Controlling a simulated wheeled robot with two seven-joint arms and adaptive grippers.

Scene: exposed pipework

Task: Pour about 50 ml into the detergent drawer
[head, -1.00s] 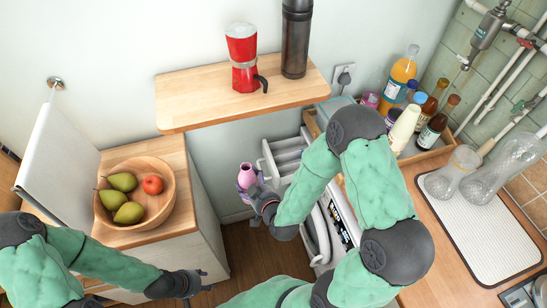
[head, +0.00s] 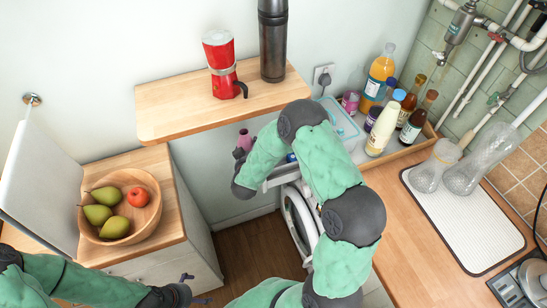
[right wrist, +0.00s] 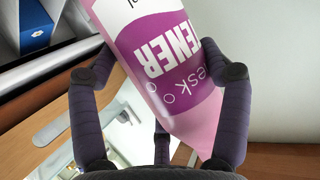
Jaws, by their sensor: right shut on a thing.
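My right gripper (head: 243,155) is shut on a pink bottle (head: 245,138) with a purple label. The right wrist view shows the bottle (right wrist: 175,75) between the fingers (right wrist: 160,85), slanted, its label lettering upside down. In the head view the bottle is beside the pulled-out white detergent drawer (head: 282,176), to its left. My right arm hides much of the drawer and the white washing machine (head: 300,222). I cannot see the bottle's mouth clearly or any liquid flowing. My left gripper (head: 194,289) is open and empty at the lower edge of the head view.
A wooden shelf (head: 160,112) with a red moka pot (head: 222,66) and dark flask (head: 273,40) overhangs behind the right gripper. Several bottles stand in a wooden tray (head: 430,141) at right. A fruit bowl (head: 151,218) sits on the left cabinet. A drying mat (head: 480,240) lies at right.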

